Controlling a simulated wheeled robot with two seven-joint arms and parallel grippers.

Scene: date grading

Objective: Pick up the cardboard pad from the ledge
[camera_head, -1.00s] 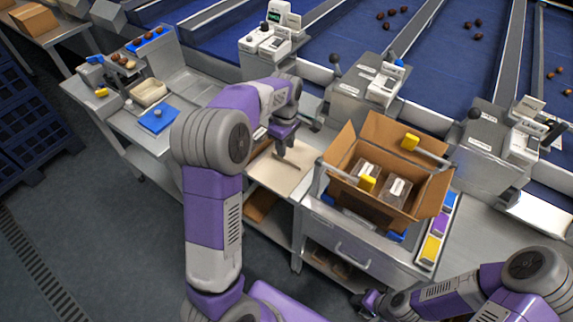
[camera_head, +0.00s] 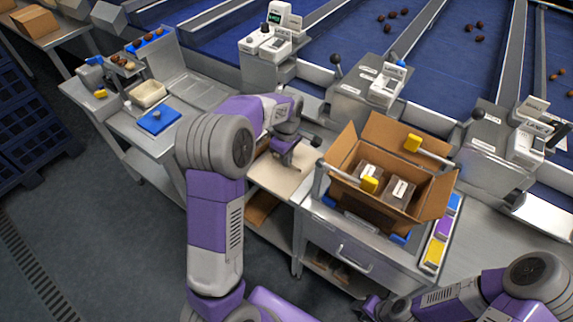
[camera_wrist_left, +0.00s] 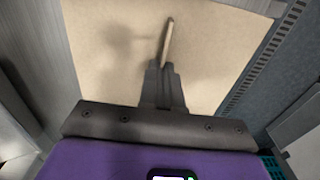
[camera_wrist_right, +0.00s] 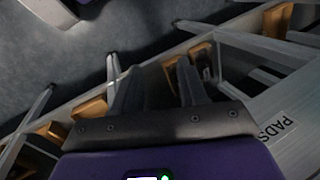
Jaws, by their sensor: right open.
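The cardboard pad (camera_head: 264,172) is a flat tan sheet on the ledge left of the open carton. In the left wrist view the pad (camera_wrist_left: 220,50) fills most of the picture, with a narrow raised strip standing on it. My left gripper (camera_head: 285,160) is down over the pad's middle. Its fingers (camera_wrist_left: 165,66) are close together on the strip, which sticks out past them; the contact itself is partly hidden. My right gripper (camera_wrist_right: 158,68) is open and empty, low at the front of the bench; in the head view it shows near the bottom edge (camera_head: 372,306).
The open carton (camera_head: 436,196) holding clear packs stands right of the pad. A drawer (camera_head: 345,255) lies below it. Coloured blocks (camera_head: 440,230) line its right side. A blue mat (camera_head: 158,121) and trays lie left. Scales and control boxes (camera_head: 368,90) stand behind.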

